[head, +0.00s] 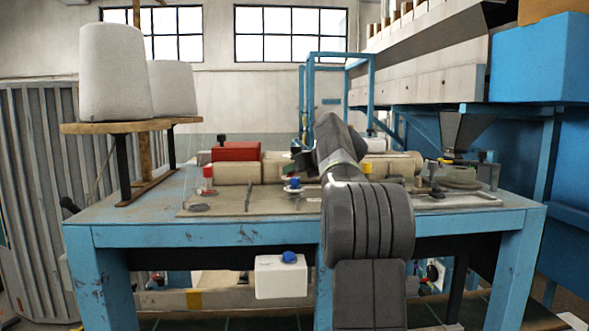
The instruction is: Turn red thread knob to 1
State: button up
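A small red knob (208,171) stands on the left part of the sewing machine, in front of the red block (236,152). It is too small to read any number or mark on it. My arm rises in front of the bench and bends over the machine right of the red knob. Dark parts left of my arm's bend, above the blue knob (293,183), may belong to my gripper (300,163), but its fingers cannot be made out. No contact between my arm and the red knob shows.
The machine stands on a blue bench (205,236). Large white thread cones (115,72) stand on a wooden stand (128,127) at left. A white box (281,277) with a blue knob hangs at the bench front. A dark funnel (465,130) is at right.

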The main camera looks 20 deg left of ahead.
grip_shut()
jog(key=shift+s+a+m+t+h, duration=0.1)
jog(key=shift+m+t+h, duration=0.2)
jog(key=shift+m+t, duration=0.2)
jog(key=shift+s+a+m+t+h, duration=0.1)
jog(key=shift+m+t+h, duration=0.2)
jog(key=shift+m+t, duration=0.2)
jog(key=shift+m+t+h, duration=0.4)
jog(key=shift+m+t, duration=0.2)
jog(key=shift+d, duration=0.1)
jog(key=o, duration=0.6)
grip_release()
jog(key=b+v, duration=0.3)
jog(key=v, duration=1)
jog(key=shift+s+d, duration=0.25)
jog(key=shift+s, duration=0.05)
